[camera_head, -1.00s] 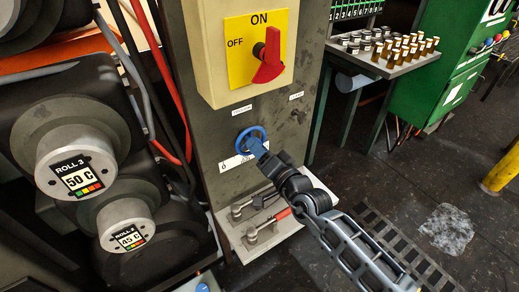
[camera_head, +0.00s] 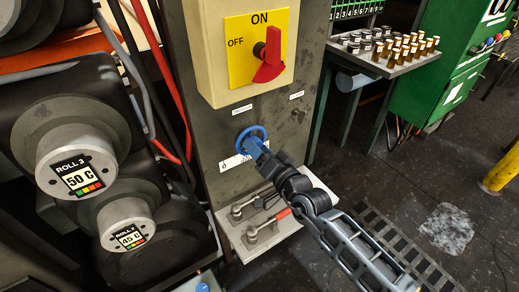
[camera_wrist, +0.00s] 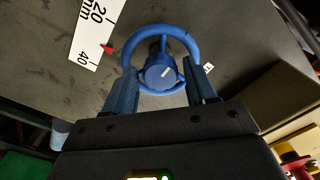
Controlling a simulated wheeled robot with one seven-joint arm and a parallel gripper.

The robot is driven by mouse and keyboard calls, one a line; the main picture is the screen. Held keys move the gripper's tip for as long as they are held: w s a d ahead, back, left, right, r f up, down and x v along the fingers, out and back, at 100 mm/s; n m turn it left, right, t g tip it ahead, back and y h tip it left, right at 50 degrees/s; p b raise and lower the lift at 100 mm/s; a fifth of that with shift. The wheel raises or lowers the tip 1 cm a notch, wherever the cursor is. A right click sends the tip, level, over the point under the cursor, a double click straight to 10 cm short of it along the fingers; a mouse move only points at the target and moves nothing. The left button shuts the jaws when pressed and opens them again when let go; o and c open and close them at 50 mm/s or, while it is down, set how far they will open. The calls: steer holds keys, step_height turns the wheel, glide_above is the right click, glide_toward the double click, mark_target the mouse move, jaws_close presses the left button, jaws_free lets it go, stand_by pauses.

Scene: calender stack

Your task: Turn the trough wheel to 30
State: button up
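The trough wheel is a blue handwheel (camera_head: 252,132) on the grey cabinet front, below the yellow switch plate. In the wrist view the wheel (camera_wrist: 160,72) shows its round hub and spokes. Beside it is a white millimetre scale (camera_wrist: 92,40) with 20 and 40 readable. A red pointer (camera_wrist: 108,49) stands between these two numbers. My gripper (camera_head: 258,148) is at the wheel's lower right. In the wrist view my gripper (camera_wrist: 161,75) has its blue fingers apart, one on each side of the hub, overlapping the lower rim. Whether they touch the wheel is unclear.
A red ON/OFF switch (camera_head: 270,56) is above the wheel. A ledge (camera_head: 268,232) with levers, one with a red grip (camera_head: 279,216), is below. Labelled rollers (camera_head: 85,165) stand at left. A shelf of small cylinders (camera_head: 385,52) is at upper right.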

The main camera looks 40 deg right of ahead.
steer(key=shift+o, duration=0.9)
steer(key=s+a, duration=0.1)
steer(key=s, duration=0.6)
steer(key=shift+s+a, duration=0.25)
steer(key=shift+s, duration=0.1)
